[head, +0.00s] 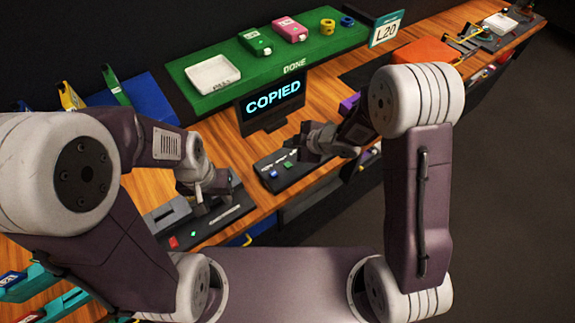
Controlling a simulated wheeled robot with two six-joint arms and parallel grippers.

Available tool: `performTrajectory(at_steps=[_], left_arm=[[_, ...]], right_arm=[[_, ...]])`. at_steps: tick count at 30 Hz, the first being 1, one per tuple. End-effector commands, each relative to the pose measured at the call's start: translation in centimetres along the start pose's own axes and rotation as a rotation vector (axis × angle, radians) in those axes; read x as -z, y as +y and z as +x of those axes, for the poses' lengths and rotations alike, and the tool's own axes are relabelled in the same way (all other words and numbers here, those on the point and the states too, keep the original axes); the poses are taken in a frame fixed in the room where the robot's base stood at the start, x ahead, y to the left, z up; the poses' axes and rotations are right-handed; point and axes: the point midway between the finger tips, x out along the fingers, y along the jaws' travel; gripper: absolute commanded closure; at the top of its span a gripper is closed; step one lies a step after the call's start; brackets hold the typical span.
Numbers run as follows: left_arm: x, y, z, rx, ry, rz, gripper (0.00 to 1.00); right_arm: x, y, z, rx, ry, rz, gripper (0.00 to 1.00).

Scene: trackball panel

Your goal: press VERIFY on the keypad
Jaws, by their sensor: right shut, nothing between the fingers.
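A dark keypad panel (296,179) lies on the wooden bench below the monitor (268,113), whose screen reads COPIED. It carries a small blue key (273,174) and a green key (289,164); their lettering is too small to read, so I cannot tell which is VERIFY. My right gripper (306,146) is shut and empty, over the right part of this panel; I cannot tell whether it touches it. My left gripper (212,190) is above a second dark panel (215,228) with a red key (173,242) and a green key (193,234). Its fingers are not clear.
A green mat (205,99) marked DONE holds a white tray (213,76), a green box (256,42), a pink box (290,29) and yellow and blue rings. An L20 sign (386,29) and an orange block (425,51) stand right. Blue bins are left.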

Motion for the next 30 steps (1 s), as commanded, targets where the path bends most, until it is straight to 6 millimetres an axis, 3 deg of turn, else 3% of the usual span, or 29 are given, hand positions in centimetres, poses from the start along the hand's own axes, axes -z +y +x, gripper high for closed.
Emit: performTrajectory(at_steps=[15,30], left_arm=[[-0.7,-0.1,7.2,0.0,0.0,0.0,0.64],[-0.8,-0.1,7.8,0.0,0.0,0.0,0.64]], right_arm=[[-3.8,-3.8,5.2,0.0,-0.001,0.0,1.0],[-4.2,-4.2,5.7,-0.001,0.0,0.001,1.0]])
